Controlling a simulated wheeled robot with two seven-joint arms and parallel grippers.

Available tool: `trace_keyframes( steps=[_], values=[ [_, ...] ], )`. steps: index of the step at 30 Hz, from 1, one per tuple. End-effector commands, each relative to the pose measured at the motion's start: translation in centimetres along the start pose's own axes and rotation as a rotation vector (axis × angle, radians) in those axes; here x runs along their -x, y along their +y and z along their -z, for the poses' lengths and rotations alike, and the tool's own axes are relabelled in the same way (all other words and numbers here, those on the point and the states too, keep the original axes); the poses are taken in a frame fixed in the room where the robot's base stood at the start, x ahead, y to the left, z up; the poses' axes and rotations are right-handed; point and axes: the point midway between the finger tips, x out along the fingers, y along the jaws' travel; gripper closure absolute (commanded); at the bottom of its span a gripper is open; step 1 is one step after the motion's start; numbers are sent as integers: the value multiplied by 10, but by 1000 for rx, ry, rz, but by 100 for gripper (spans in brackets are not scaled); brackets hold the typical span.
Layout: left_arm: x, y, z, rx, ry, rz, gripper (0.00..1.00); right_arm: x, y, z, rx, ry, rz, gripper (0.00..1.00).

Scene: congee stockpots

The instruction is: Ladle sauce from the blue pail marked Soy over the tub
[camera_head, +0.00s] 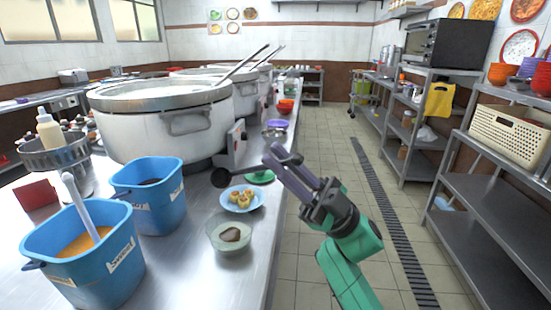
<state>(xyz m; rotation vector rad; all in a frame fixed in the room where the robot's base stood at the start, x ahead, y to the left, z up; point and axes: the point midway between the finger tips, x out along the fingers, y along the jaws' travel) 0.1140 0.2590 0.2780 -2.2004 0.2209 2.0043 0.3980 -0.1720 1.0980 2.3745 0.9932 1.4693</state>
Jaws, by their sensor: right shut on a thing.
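My right gripper (282,164) is shut on the handle of a dark ladle (221,177). It holds the ladle's bowl in the air above the counter, just behind a plate of food. The rear blue pail (168,207) holds dark sauce; its label is too small to read surely. The front blue pail (113,285) holds orange sauce with a pale handle standing in it. A translucent tub (217,243) with a dark patch on its pale contents stands at the counter's edge. What the ladle's bowl holds cannot be told. My left gripper is not in view.
A blue plate with yellow food (230,204) and a green dish (262,179) stand behind the tub. A large stockpot (150,130) stands behind the pails. The counter's right edge (268,270) drops to the aisle; shelves (490,198) line the right.

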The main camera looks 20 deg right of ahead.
Motion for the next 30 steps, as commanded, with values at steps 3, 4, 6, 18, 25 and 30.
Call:
trace_keyframes(
  steps=[3,4,6,18,25,30],
  values=[
    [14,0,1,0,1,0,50,-9,5,1,-13,-22,1,100],
    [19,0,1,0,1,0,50,-12,7,1,-19,-31,2,100],
    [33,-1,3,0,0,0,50,-19,12,1,-38,-59,2,100],
    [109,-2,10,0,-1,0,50,-55,35,-12,-153,-237,2,100],
    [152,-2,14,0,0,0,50,-74,47,-22,-218,-338,3,100],
    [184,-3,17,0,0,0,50,-88,56,-33,-268,-415,3,100]
  ],
)
